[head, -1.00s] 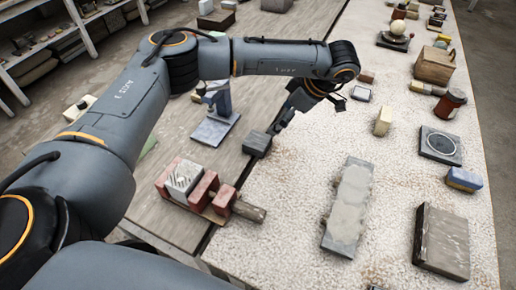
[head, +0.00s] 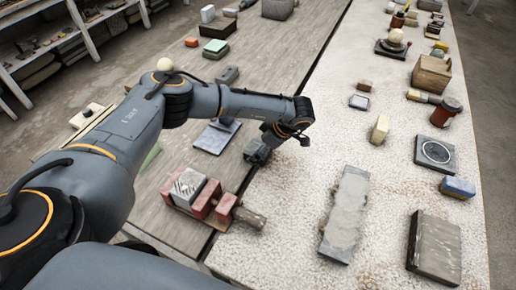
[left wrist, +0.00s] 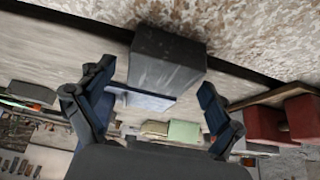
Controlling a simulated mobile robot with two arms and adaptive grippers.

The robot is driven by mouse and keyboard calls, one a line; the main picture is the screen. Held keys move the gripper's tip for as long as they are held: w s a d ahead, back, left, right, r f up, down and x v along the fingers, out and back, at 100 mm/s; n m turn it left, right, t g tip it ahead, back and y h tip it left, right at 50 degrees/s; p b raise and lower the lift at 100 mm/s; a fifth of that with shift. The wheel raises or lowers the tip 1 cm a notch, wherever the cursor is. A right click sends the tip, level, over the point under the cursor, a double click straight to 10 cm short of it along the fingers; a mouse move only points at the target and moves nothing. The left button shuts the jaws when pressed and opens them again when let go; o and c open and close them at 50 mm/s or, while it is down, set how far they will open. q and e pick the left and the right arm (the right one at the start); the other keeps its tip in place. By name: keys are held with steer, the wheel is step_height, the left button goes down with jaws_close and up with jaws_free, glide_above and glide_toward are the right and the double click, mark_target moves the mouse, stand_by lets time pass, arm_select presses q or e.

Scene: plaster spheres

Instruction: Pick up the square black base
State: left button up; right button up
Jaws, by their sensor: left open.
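The square black base shows as a dark grey, squarish block (head: 255,153) by the seam between the wooden table and the pale speckled top. In the left wrist view the block (left wrist: 165,62) lies straight ahead, between and beyond the fingertips. My left gripper (head: 272,141) is close above it, its arm reaching in from the left and partly covering the block. In the left wrist view its fingers stand wide apart, one on each side, with visible gaps to the block. My right gripper is not in view.
Red blocks with a striped grey one (head: 205,196) stand just in front of the block. A blue-grey plate (head: 214,137) lies to its left. A long grey slab (head: 346,215) and a dark square plate with a pale ring (head: 436,150) lie further right.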

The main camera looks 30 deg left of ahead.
arm_select(q)
steer(key=shift+a+f, duration=0.2)
steer(key=shift+f, duration=0.15)
steer(key=c, duration=1.7)
steer(key=shift+r, duration=0.15)
